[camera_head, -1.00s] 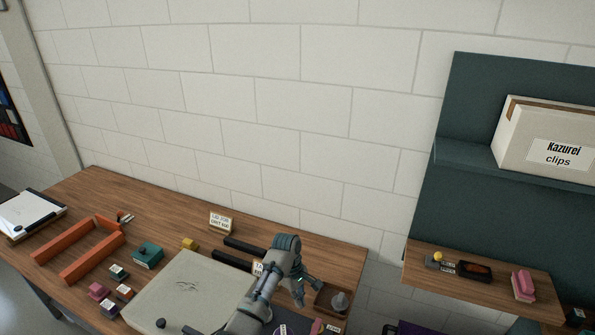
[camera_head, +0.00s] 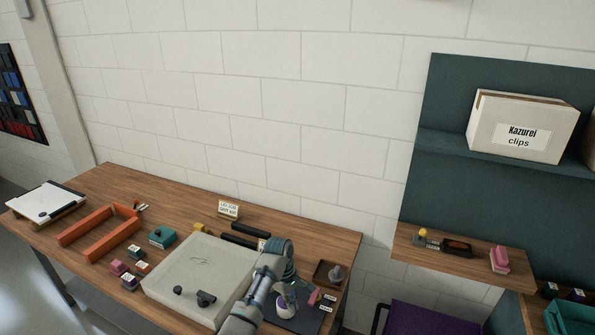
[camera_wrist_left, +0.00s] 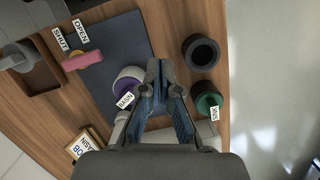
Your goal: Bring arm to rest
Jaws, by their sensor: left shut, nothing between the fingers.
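My left arm comes in from the bottom of the head view, over the right part of the wooden bench (camera_head: 130,190). My left gripper (camera_head: 290,287) hangs there, partly hidden by its own wrist. In the left wrist view its blue-grey fingers (camera_wrist_left: 161,68) are together with nothing between them. Below them, a white and purple round part labelled BASIN (camera_wrist_left: 128,82) is beside the fingers at the edge of a dark mat (camera_wrist_left: 110,40). I cannot tell whether the fingers touch it. My right gripper is in neither view.
A dark ring (camera_wrist_left: 201,52) and a green-topped round part (camera_wrist_left: 207,100) stand right of the fingers. A brown dish (camera_head: 322,272) is at the bench's right end. A shelf with a clips box (camera_head: 490,135) is farther right.

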